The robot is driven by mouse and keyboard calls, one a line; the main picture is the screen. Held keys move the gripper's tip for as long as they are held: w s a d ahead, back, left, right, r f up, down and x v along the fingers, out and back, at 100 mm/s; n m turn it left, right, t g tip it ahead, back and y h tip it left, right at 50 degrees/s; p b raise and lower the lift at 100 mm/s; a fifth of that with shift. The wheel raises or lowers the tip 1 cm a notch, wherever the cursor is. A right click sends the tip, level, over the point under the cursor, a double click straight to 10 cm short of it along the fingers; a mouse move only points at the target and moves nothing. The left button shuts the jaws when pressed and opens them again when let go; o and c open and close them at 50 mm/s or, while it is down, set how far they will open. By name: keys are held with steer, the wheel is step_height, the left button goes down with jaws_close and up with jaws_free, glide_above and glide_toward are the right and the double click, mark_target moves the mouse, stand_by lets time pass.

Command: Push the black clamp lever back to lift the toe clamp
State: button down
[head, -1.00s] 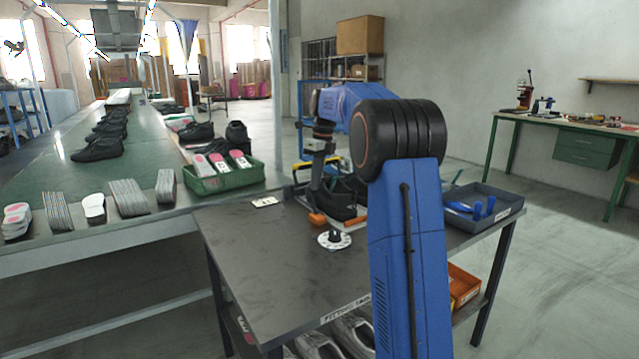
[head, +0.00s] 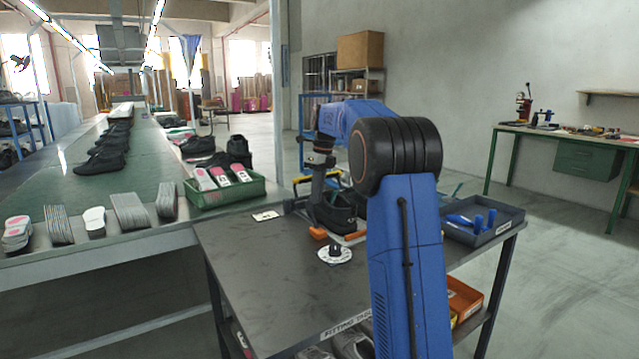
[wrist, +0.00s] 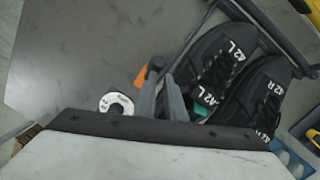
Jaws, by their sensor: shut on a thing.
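In the wrist view my gripper (wrist: 163,92) is shut on the black clamp lever (wrist: 156,64), whose dark rounded end shows at the fingertips. The rest of the lever is hidden by the fingers. A pair of black shoes (wrist: 222,75), marked 42 L and 42 R, lies just right of the fingers. A dark bar frame (wrist: 268,30) runs around the shoes' far side; I cannot tell which part is the toe clamp. In the head view my wrist (head: 319,160) points down beside the black shoes (head: 337,214), and the fingertips are not clear.
An orange piece (wrist: 141,76) and a white disc (wrist: 117,103) lie left of the fingers on the dark table (head: 265,270). A grey tray (head: 500,228) with blue items stands at the right. A green bin (head: 228,194) of insoles is at the left. The table's front left is clear.

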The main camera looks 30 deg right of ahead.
step_height(320, 180, up, 11)
steer(key=w+d, duration=0.1)
steer(key=d, duration=0.2)
steer(key=shift+w, duration=0.2)
stand_by(0.4)
stand_by(0.4)
steer(key=s+a+f+n+t+h, duration=0.1)
steer(key=s+a+n, duration=0.7)
steer(key=s, duration=0.4)
steer(key=s+a+f+n+t, duration=0.1)
steer(key=s+a+n, duration=0.6)
steer(key=s+a, duration=0.35)
steer(key=s+a+f+n+t, duration=0.1)
steer(key=s+a+f+n, duration=0.2)
steer(key=s+f+n, duration=0.4)
steer(key=s+a+f+n+t, duration=0.1)
steer(key=s+a+f+n, duration=0.2)
steer(key=s+f+n, duration=0.5)
steer(key=s+f, duration=0.6)
steer(key=s, duration=0.4)
steer(key=shift+s+a+f, duration=0.3)
steer(key=shift+a, duration=0.05)
